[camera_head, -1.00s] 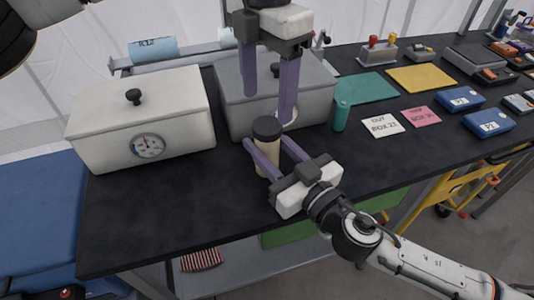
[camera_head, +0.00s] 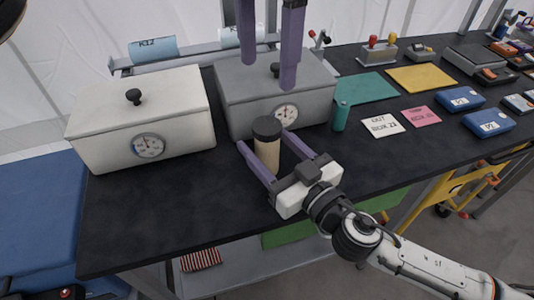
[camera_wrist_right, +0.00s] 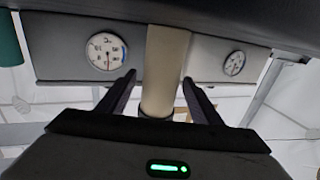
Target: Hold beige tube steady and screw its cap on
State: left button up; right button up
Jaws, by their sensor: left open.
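The beige tube (camera_head: 267,160) stands upright on the dark table in front of the grey box, with its dark cap (camera_head: 266,128) on top. In the right wrist view, which is upside down, the tube (camera_wrist_right: 164,70) shows with the cap at its lower end, partly hidden by my gripper. My right gripper (camera_head: 264,140) is open, one finger on each side of the tube; the wrist view shows gaps between the fingers (camera_wrist_right: 158,85) and the tube. My left gripper (camera_head: 268,72) is open and empty, fingers pointing down, above and apart from the cap.
A white box (camera_head: 140,115) with a dial stands left of the tube. The grey box (camera_head: 275,90) with a dial is close behind it. The table's front left is clear.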

jog(key=shift+s, duration=0.1)
jog(key=b+v, duration=0.2)
jog(key=v, duration=0.7)
jog(key=shift+d+f, duration=0.1)
jog(key=shift+s+d+b, duration=0.3)
jog(key=shift+s+b, duration=0.05)
jog(key=shift+s, duration=0.1)
